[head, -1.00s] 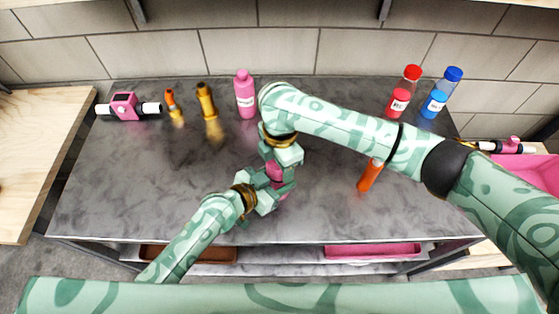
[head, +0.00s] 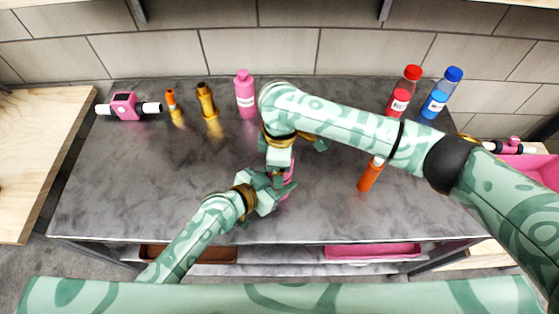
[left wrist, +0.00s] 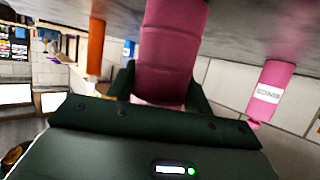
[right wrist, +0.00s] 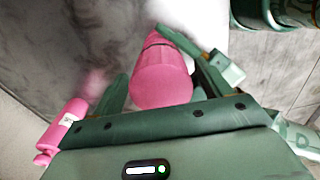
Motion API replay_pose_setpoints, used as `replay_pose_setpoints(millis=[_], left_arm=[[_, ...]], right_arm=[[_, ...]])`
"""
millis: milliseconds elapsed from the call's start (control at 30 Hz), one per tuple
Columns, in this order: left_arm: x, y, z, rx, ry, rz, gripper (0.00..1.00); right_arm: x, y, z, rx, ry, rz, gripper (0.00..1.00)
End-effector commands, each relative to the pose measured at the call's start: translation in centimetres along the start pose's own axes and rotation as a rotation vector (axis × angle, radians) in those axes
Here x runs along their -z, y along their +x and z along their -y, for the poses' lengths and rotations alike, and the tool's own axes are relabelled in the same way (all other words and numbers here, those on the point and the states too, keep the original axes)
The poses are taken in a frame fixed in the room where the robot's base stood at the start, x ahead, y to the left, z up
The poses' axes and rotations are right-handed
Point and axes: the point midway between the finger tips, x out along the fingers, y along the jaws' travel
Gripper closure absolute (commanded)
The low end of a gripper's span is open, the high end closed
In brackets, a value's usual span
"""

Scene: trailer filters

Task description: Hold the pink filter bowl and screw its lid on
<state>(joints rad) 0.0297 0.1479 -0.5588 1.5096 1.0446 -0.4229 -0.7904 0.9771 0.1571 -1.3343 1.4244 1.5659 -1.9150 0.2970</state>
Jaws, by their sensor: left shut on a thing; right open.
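The pink filter bowl (head: 287,186) stands near the middle of the worktop, mostly hidden by my grippers in the head view. It fills the middle of the left wrist view (left wrist: 170,50). My left gripper (head: 280,183) is shut around it from the left. My right gripper (head: 280,164) is above it, pointing down. Its open fingers (right wrist: 158,95) lie on either side of a pink rounded top, likely the lid (right wrist: 160,82). A dark seam shows below this top. I cannot tell how tightly the lid sits.
An orange cylinder (head: 369,176) stands to the right. Along the back are a small orange bottle (head: 171,102), a gold bottle (head: 207,102), a pink bottle (head: 245,95), a red bottle (head: 402,92) and a blue bottle (head: 437,95). The worktop (head: 125,185) is bare at left.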

Motion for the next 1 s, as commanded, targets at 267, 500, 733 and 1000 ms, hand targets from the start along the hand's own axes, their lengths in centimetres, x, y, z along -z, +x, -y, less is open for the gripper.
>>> replay_pose_setpoints(millis=[267, 500, 733, 1000], left_arm=[[0.1, 0.0, 0.1, 0.001, 0.000, -0.002, 1.00], [0.1, 0.0, 0.1, 0.002, 0.000, -0.002, 1.00], [0.1, 0.0, 0.1, 0.002, 0.000, -0.002, 1.00], [0.1, 0.0, 0.1, 0.002, 0.000, -0.002, 1.00]], right_arm=[[0.1, -3.4, -0.1, -0.003, -0.002, -0.002, 0.22], [0.0, -4.5, 0.0, 0.001, -0.001, -0.001, 0.22], [0.0, -4.5, 0.0, 0.001, -0.017, -0.001, 0.26], [0.0, -6.5, -0.1, -0.002, -0.482, -0.002, 0.26]])
